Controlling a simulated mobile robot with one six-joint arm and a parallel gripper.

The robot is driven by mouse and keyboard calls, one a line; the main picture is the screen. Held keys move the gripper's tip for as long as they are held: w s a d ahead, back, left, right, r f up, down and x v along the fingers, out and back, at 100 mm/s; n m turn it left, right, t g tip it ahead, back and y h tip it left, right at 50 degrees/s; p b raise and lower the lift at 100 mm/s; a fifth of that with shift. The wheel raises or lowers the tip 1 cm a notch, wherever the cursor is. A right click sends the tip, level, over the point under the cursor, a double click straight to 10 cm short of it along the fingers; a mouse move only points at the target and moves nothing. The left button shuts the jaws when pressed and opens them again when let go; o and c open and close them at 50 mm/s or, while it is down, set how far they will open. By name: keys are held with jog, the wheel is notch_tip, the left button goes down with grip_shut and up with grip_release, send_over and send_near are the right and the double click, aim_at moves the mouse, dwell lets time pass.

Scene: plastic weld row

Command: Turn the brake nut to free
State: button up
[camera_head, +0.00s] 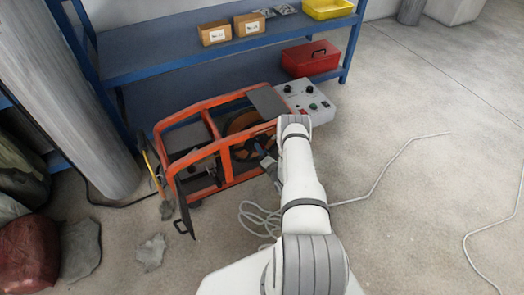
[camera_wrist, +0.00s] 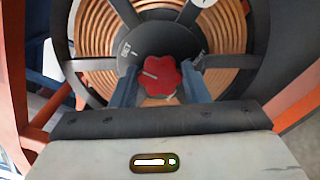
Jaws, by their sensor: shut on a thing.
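The brake nut (camera_wrist: 162,76) is a red lobed knob at the centre of a dark dial plate (camera_wrist: 160,44) in the wrist view. A short pale mark lies on its left side. A white label that seems to read SET is at the plate's left; another white mark is at the top right, cut by the frame edge. The two blue-grey fingers of my gripper (camera_wrist: 159,86) stand at either side of the nut, shut on it. In the head view my gripper (camera_head: 266,162) reaches into the orange frame (camera_head: 228,165); the nut is hidden there.
A copper-coloured reel (camera_wrist: 97,30) with dark spokes surrounds the plate. Orange frame bars are close on both sides. A pale hose (camera_head: 385,170) lies on the floor at the right.

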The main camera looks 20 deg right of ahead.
jog(key=shift+d, duration=0.1)
jog(key=shift+c, duration=0.9)
jog(key=n+b, duration=0.3)
jog(key=n, duration=1)
jog(key=n+b, duration=0.4)
jog(key=n, duration=0.9)
jog(key=shift+a+n, duration=0.2)
jog(key=shift+n, duration=0.1)
jog(key=o, duration=1)
jog(key=shift+c, duration=0.2)
